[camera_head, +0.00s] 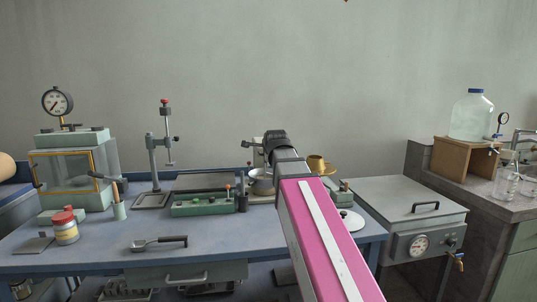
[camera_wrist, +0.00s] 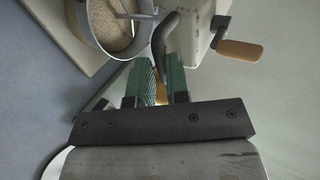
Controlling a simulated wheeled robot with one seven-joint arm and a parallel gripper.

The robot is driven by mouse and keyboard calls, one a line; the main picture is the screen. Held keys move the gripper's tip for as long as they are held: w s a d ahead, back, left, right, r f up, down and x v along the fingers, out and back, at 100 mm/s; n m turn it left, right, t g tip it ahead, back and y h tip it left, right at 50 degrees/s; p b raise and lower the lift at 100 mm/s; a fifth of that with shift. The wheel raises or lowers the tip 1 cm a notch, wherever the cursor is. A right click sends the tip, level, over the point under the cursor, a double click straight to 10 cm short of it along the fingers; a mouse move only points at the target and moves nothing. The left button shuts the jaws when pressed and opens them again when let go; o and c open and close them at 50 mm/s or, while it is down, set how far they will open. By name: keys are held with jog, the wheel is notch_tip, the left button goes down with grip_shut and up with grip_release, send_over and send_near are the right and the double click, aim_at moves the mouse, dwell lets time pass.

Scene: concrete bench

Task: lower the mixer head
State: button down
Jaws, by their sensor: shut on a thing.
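The mixer stands at the middle back of the bench, largely hidden behind my arm in the head view. Its metal bowl (camera_head: 260,187) shows left of my wrist. In the wrist view, the bowl (camera_wrist: 90,30) holds a grainy tan material. The pale mixer head (camera_wrist: 198,38) is at the upper right, with a wooden-handled crank (camera_wrist: 240,50) on its side. A dark bent handle (camera_wrist: 158,45) runs down from the head between the green fingers of my gripper (camera_wrist: 160,88). My gripper is shut on this handle; the contact is partly hidden.
The blue bench (camera_head: 100,254) carries a green block with knobs (camera_head: 200,206), a stand (camera_head: 153,160), a jar (camera_head: 65,230) and a scoop (camera_head: 158,243) left of my arm. A grey lidded unit (camera_head: 405,205) stands farther right.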

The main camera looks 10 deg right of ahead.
jog(key=shift+s+f+g, duration=0.3)
jog(key=shift+s+f, duration=0.1)
jog(key=shift+f, duration=0.25)
jog(key=c, duration=1.2)
grip_release()
jog(key=shift+o, duration=0.2)
jog(key=shift+w, duration=0.15)
jog(key=shift+r, duration=0.2)
jog(key=v, duration=1)
jog(key=shift+s+r, duration=0.2)
jog(key=shift+s, duration=0.1)
jog(key=shift+s, duration=0.1)
